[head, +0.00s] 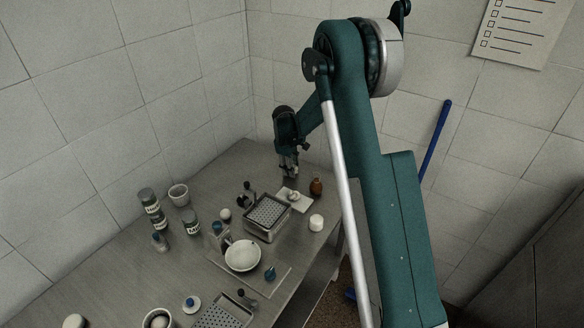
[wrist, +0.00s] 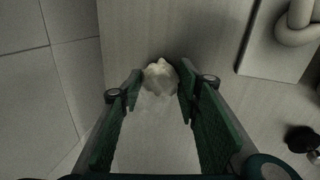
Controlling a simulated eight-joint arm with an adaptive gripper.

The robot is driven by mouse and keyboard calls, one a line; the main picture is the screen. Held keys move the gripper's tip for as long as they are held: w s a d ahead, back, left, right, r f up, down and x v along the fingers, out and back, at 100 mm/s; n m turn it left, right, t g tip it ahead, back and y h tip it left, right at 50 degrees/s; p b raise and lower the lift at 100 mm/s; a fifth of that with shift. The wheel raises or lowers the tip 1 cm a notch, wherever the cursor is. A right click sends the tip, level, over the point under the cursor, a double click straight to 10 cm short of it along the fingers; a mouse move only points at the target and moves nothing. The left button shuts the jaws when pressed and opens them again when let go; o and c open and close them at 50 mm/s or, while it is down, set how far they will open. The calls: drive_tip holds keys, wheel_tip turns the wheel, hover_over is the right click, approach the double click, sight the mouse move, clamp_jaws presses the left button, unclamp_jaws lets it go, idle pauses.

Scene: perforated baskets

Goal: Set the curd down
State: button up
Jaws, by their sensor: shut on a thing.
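The curd (wrist: 160,76) is a small, lumpy, off-white piece between the fingertips in the wrist view. My gripper (wrist: 159,88) is shut on it, with one green-padded finger on each side. In the head view my gripper (head: 289,174) points down over the far end of the table, just behind a white board (head: 299,204). The curd cannot be made out there. The table surface lies beneath the curd in the wrist view; the gap between them, if any, is hard to judge.
The white board also shows in the wrist view (wrist: 264,58), with a pale looped piece (wrist: 296,28) on it. Jars (head: 150,205) and a bowl (head: 242,255) are farther off.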

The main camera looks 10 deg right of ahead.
drive_tip(key=shift+f, duration=0.2)
drive_tip(key=o, duration=0.9)
drive_tip(key=shift+r, duration=0.15)
drive_tip(key=v, duration=1.2)
drive_tip(key=shift+r, duration=0.15)
